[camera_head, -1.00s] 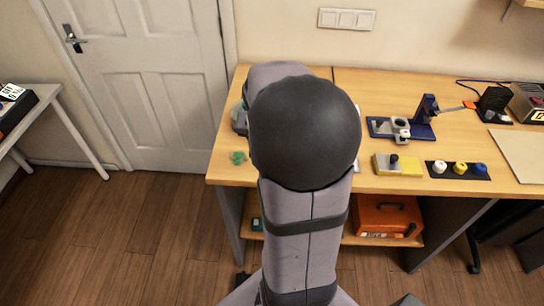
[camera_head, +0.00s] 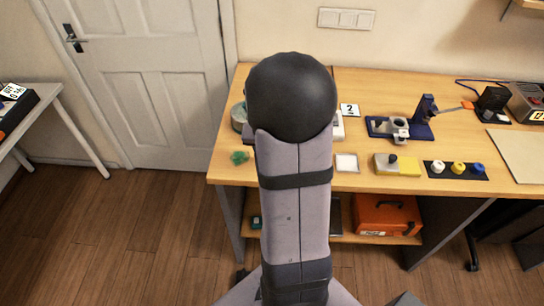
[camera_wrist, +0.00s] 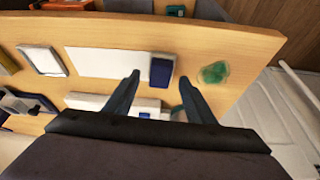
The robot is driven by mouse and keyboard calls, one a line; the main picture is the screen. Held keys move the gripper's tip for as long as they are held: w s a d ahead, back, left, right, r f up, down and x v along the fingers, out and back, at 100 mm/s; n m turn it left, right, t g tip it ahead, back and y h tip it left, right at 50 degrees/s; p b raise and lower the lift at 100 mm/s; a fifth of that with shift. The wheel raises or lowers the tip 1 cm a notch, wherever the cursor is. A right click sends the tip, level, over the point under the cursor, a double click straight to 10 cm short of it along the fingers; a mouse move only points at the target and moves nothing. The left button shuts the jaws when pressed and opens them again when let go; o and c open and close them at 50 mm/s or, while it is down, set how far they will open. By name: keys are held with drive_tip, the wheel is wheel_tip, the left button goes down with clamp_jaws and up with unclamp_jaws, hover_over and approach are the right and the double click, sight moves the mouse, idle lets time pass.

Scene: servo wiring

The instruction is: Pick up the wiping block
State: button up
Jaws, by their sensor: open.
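A small dark blue block with a pale grey side, which looks like the wiping block (camera_wrist: 161,72), lies at the right end of a white strip (camera_wrist: 105,63) on the wooden table in the wrist view. My gripper (camera_wrist: 159,77) is open. Its two dark fingers point toward the block, one on each side of it in the picture. I see no contact, and I cannot tell how far above the block the fingertips are. In the head view my own arm hides the block and the gripper.
A green crumpled piece (camera_wrist: 214,73) lies right of the block in the wrist view. White devices (camera_wrist: 145,107) lie beyond the fingers.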

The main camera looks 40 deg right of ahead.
drive_tip(key=shift+x, duration=0.8)
drive_tip(key=c, duration=1.2)
drive_tip(key=shift+o, duration=0.2)
wheel_tip(320, 180, up, 10)
drive_tip(key=shift+o, duration=0.7)
drive_tip(key=shift+a+r, duration=0.1)
